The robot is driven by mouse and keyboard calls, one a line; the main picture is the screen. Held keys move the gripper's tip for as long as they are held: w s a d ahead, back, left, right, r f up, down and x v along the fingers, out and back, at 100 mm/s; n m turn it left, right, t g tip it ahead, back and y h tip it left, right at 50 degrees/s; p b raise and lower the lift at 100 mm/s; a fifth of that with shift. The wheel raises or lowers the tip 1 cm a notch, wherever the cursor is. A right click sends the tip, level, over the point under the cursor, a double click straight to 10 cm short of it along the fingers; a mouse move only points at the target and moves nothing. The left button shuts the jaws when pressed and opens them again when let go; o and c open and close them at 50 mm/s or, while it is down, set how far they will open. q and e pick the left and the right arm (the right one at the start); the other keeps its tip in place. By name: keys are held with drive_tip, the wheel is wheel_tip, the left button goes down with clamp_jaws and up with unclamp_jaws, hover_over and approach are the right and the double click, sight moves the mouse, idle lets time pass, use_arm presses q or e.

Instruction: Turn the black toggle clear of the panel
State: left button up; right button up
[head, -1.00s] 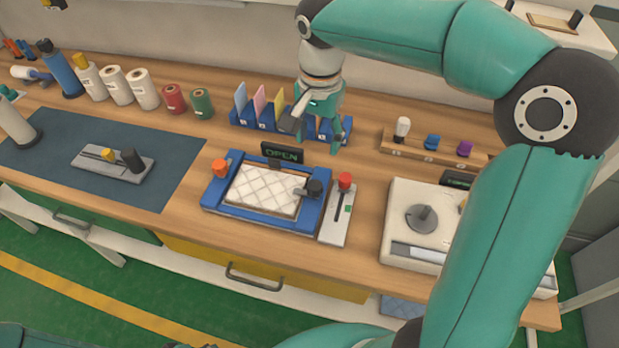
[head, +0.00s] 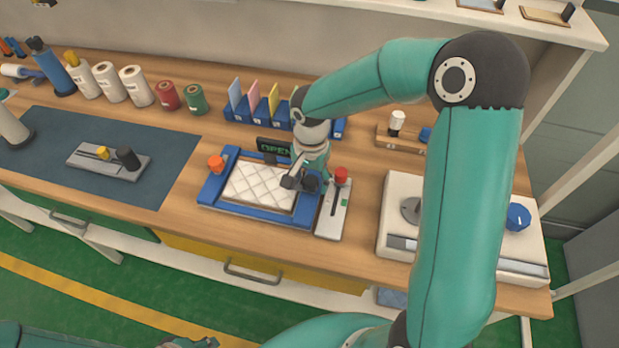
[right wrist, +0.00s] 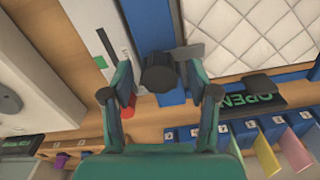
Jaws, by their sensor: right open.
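The white quilted panel (head: 258,187) lies in a blue frame (head: 213,188). The black toggle (right wrist: 158,72) sits on the frame's right side; in the right wrist view its grey arm (right wrist: 188,52) reaches over the panel's edge. My right gripper (head: 308,182) is over this toggle and partly hides it in the head view. In the right wrist view the open fingers (right wrist: 160,80) stand on either side of the black knob, with gaps showing. An orange toggle (head: 216,163) is at the frame's left side.
A slider plate (head: 333,216) with a red knob (head: 340,175) stands close right of the frame. An OPEN sign (head: 273,149) and a blue rack (head: 240,116) of coloured cards are behind. A white machine (head: 393,222) is farther right.

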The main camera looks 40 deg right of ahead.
clamp_jaws()
drive_tip(key=shift+a, duration=0.1)
